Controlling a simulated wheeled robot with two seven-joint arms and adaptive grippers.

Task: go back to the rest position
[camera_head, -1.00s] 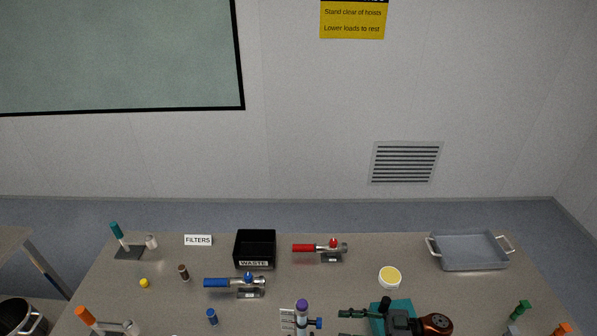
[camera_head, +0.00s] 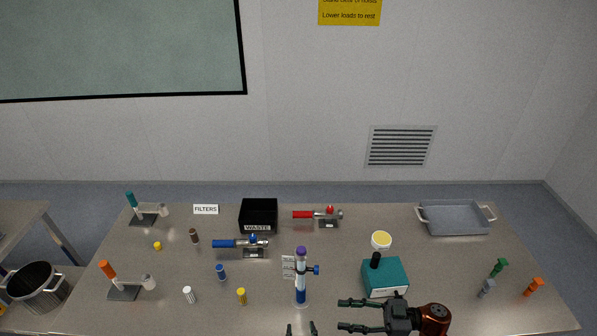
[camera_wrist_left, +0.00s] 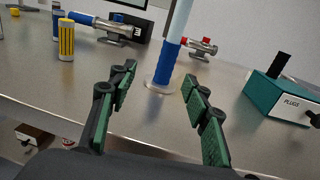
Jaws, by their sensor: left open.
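My left gripper (camera_head: 301,328) is at the bottom edge of the head view, open and empty. In the left wrist view its green-padded fingers (camera_wrist_left: 158,82) stand wide apart. The upright vessel column (camera_head: 301,275), with a purple cap and blue lower part, stands beyond the fingertips and apart from them; its blue base also shows in the left wrist view (camera_wrist_left: 166,68). My right gripper (camera_head: 345,315) has its two fingers spread apart, pointing left, with nothing between them. It is in front of the teal plugs box (camera_head: 388,282).
Blue-handled (camera_head: 225,244) and red-handled (camera_head: 304,215) valve pieces lie behind the column. A black waste bin (camera_head: 259,204) and grey tray (camera_head: 455,232) stand at the back. Small cylinders, including a yellow one (camera_head: 241,297), stand left. Green (camera_head: 499,267) and orange (camera_head: 533,287) pieces are at right.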

